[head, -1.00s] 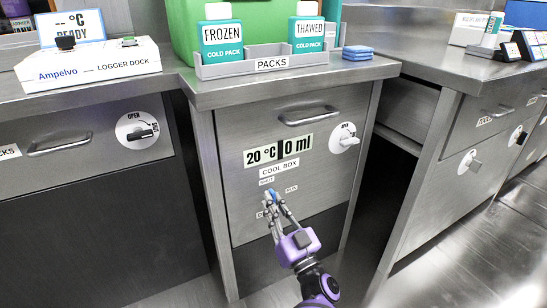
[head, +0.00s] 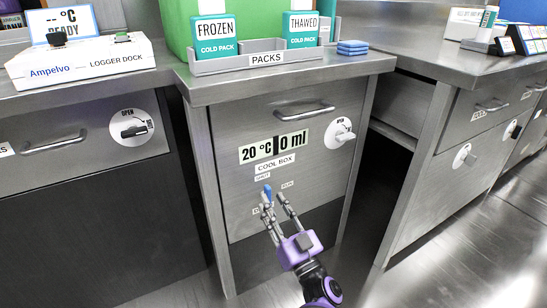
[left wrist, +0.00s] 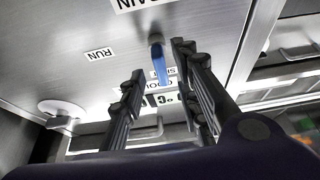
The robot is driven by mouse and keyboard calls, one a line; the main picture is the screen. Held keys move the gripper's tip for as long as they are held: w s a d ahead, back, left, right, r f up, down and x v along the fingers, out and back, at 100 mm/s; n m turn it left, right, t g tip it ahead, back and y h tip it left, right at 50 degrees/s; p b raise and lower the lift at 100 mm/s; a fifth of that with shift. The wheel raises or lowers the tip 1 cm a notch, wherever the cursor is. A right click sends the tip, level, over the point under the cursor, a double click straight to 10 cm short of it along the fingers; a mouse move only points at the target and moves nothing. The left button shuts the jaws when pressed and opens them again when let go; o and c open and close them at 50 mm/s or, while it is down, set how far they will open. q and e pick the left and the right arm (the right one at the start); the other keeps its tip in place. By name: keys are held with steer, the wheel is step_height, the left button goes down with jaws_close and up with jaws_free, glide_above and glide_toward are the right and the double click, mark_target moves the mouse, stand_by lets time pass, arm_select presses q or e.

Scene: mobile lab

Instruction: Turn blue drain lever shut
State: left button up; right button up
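The blue drain lever (head: 267,193) sits on the front of the cool box cabinet, below the COOL BOX label. It stands roughly upright, its upper end close to the SHUT label (head: 262,177); the RUN label (head: 288,184) is to its right. The lever also shows in the left wrist view (left wrist: 158,58). My left gripper (head: 275,200) is at the panel, its fingers open. In the left wrist view (left wrist: 160,62) the lever appears between the spread fingers, with gaps on both sides; I cannot tell if either finger touches it. My right gripper is out of view.
The cabinet's drawer handle (head: 304,112) and white round knob (head: 342,133) are above the lever. The readout (head: 275,147) shows 20 °C and 0 ml. The counter above holds a PACKS tray (head: 262,60) with cold packs. Floor is clear at the right.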

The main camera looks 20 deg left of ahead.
arm_select(q)
steer(key=v, duration=1)
steer(key=shift+w+d, duration=0.1)
steer(key=shift+d, duration=0.05)
